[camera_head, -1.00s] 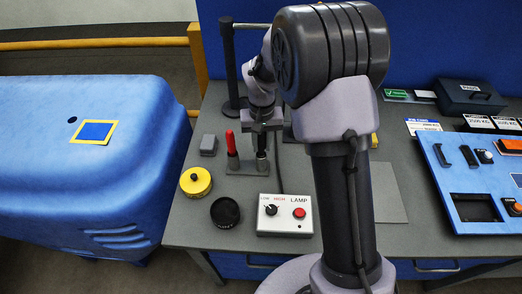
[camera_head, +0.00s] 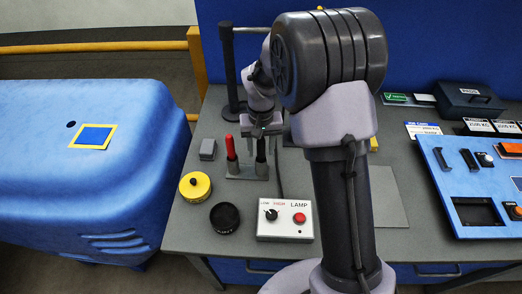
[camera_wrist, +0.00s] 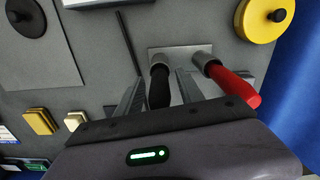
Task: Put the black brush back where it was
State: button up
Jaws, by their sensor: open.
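The black brush (camera_wrist: 159,86) stands in a metal collar on a grey holder plate (camera_wrist: 183,53), its black handle pointing up toward the wrist camera. The red brush (camera_wrist: 236,87) stands beside it on the same plate, and it also shows in the head view (camera_head: 231,147). My gripper (camera_head: 263,158) is open at the holder. In the wrist view its two fingers stand on either side of the black handle, with a gap visible at least on the right. The black brush is small and partly hidden by the fingers in the head view.
A lamp control box (camera_head: 285,217), a black round pot (camera_head: 225,216) and a yellow round container (camera_head: 195,184) stand in front of the holder. A grey block (camera_head: 208,149) is to its left. A blue panel (camera_head: 470,200) lies at the right.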

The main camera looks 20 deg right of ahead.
jog(key=r, duration=0.4)
jog(key=r+p, duration=0.1)
jog(key=r, duration=0.3)
jog(key=r+p, duration=0.1)
jog(key=r, duration=0.3)
jog(key=shift+s+a+r, duration=0.1)
jog(key=shift+s, duration=0.3)
jog(key=s+a+r+m+t+y, duration=0.1)
jog(key=s+a+r+t, duration=0.15)
jog(key=s+r, duration=1)
jog(key=s+a+m+t+y, duration=0.1)
jog(key=s+t, duration=0.2)
jog(key=s, duration=0.9)
jog(key=shift+f+m, duration=0.3)
jog(key=shift+f, duration=0.05)
jog(key=shift+a, duration=0.1)
notch_tip(320, 180, down, 10)
jog(key=b, duration=1)
jog(key=shift+f, duration=0.15)
